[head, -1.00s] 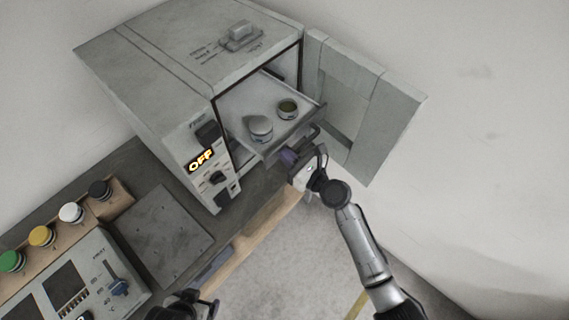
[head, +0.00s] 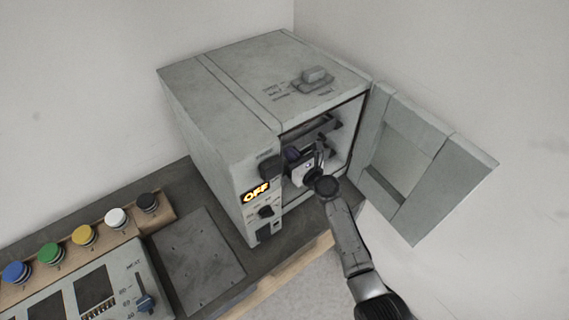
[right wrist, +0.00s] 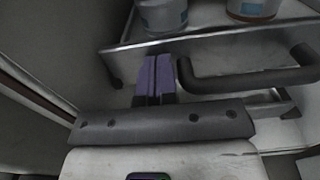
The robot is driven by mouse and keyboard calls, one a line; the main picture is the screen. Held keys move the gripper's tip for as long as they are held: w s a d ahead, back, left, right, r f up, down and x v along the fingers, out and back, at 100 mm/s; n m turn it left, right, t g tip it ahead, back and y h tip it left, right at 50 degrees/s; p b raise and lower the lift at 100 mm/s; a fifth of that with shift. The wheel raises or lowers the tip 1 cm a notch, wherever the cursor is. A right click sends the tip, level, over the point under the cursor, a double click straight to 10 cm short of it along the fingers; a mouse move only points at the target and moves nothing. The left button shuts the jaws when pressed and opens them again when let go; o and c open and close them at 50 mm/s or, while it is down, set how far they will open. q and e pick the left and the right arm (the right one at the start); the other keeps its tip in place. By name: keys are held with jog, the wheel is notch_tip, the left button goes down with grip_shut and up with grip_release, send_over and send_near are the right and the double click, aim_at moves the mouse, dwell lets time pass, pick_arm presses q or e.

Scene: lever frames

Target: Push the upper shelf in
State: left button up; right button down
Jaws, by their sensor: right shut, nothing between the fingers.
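The upper shelf sits inside the grey oven-like cabinet (head: 225,120), its front edge within the opening. In the right wrist view the shelf's front rim (right wrist: 215,36) runs across the top, with its dark bar handle (right wrist: 250,80) to the right of my fingers. Two small containers (right wrist: 162,14) stand on the shelf. My right gripper (head: 292,153) is inside the cabinet's opening, and its purple fingers (right wrist: 153,78) are shut and empty at the shelf's front. I cannot tell whether they touch it. My left gripper is out of view.
The cabinet door (head: 425,160) stands wide open on the right, close to my right arm. The cabinet's display (head: 256,192) reads OFF. A row of coloured buttons (head: 84,236) and a slider panel (head: 105,285) lie at the left. A bare plate (head: 195,258) lies between.

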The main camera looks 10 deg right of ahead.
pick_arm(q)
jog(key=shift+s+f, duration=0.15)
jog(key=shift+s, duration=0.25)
pick_arm(e)
jog(key=shift+f, duration=0.25)
jog(key=shift+f, duration=0.1)
